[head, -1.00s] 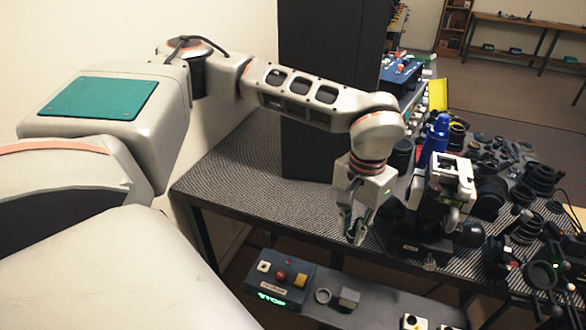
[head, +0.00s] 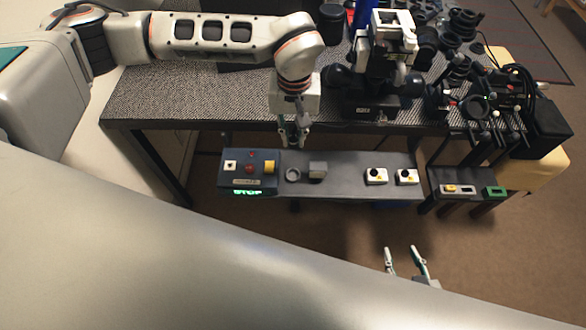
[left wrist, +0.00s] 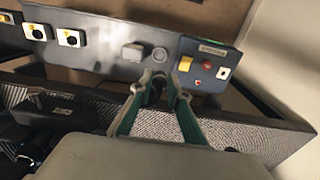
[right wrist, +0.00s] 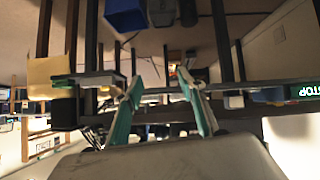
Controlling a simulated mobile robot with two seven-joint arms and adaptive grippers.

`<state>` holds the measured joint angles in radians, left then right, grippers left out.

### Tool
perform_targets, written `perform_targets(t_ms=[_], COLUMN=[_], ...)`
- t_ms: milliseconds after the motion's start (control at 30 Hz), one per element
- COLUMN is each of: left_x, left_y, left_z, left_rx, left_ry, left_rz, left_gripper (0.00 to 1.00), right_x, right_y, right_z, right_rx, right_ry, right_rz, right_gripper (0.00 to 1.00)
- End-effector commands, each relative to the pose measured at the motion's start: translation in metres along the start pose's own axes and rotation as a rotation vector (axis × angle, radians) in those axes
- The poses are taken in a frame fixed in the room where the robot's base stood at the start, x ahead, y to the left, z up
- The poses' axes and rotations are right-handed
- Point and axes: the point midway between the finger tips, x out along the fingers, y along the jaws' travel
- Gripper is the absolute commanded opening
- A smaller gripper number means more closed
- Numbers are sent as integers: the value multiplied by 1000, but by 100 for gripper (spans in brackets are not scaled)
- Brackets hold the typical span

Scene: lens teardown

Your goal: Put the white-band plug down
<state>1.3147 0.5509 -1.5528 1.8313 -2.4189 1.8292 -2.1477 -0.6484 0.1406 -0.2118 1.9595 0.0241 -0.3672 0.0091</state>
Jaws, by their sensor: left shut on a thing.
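My left gripper (head: 293,140) hangs at the front edge of the table, just above the grey shelf with the control box. In the left wrist view its fingers (left wrist: 157,92) are closed around a small dark piece (left wrist: 153,94), probably the plug. No white band can be made out on it, and the fingers hide part of it. My right gripper (head: 405,258) is open and empty, low in front of the shelf. Its spread fingers also show in the right wrist view (right wrist: 160,88).
The grey shelf (head: 345,172) carries a blue button box (head: 240,170), a grey block (head: 317,169) and two white boxes with black knobs (head: 376,176). The textured table (head: 180,97) behind is crowded with dark lens parts on its right; its left part is clear.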

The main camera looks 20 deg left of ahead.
Motion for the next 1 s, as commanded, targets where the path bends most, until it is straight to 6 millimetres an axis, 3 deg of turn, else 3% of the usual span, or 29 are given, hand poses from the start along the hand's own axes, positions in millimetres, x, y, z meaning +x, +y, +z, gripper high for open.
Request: perform_targets(t_ms=[200,400,667,1000], left_x=[57,96,114,154], left_y=[0,0,1,1], left_z=[2,1,0,0], left_rx=[0,0,2,2], left_ry=[-6,-3,0,0], left_rz=[-1,0,1,1], left_gripper=[0,0,0,0], right_x=[2,3,4,7], right_y=[-1,0,1,2], right_z=[6,4,4,8], right_rx=[-2,-5,-9,-13], right_ry=[-5,0,1,-1], right_rz=[-1,1,4,6], right_gripper=[40,40,40,40])
